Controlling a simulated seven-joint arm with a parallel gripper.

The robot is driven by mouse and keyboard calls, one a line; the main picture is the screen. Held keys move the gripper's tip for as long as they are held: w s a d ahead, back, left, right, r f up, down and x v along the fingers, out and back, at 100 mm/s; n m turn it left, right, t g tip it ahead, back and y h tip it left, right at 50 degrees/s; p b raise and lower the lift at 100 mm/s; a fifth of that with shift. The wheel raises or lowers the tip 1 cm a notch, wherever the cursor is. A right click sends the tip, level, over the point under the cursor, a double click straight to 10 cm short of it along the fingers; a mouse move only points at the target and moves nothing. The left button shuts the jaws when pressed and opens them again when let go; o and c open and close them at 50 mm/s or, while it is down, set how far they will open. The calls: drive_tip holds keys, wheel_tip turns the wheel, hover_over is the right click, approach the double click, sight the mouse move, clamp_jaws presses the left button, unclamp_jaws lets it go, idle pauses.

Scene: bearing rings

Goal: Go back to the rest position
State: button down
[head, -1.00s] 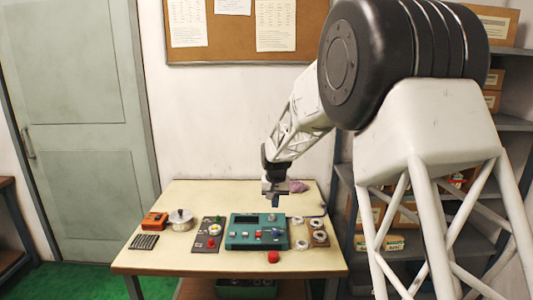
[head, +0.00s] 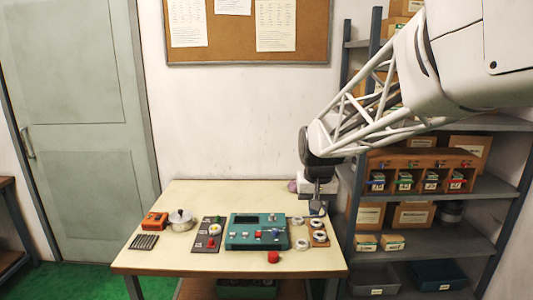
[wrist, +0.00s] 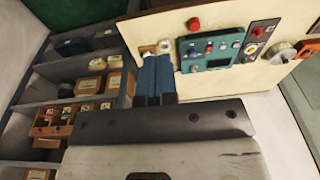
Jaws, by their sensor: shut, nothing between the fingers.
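My gripper (head: 316,210) is at the right end of the table in the head view, over or just behind the wooden board with rings (head: 319,232). In the wrist view its two blue fingers (wrist: 157,72) are shut together with nothing between them. Pale bearing rings lie beside the board, one at the back (head: 298,221) and one nearer the front (head: 302,244). The fingers hide part of the board and rings in the wrist view. I cannot tell the exact height of the fingertips above the table.
A teal control box (head: 257,243) stands mid-table, with a dark button panel (head: 208,243), a lidded pot (head: 181,221) and an orange device (head: 154,221) to its left. A red knob (head: 273,257) is near the front edge. Shelving (head: 440,243) with boxes stands close on the right.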

drive_tip(key=s+d+f, duration=0.1)
drive_tip(key=s+d, duration=0.2)
drive_tip(key=s, duration=1.2)
drive_tip(key=s+d+f+t, duration=0.1)
drive_tip(key=s+d, duration=0.2)
drive_tip(key=s, duration=1.2)
drive_tip(key=shift+s, duration=0.3)
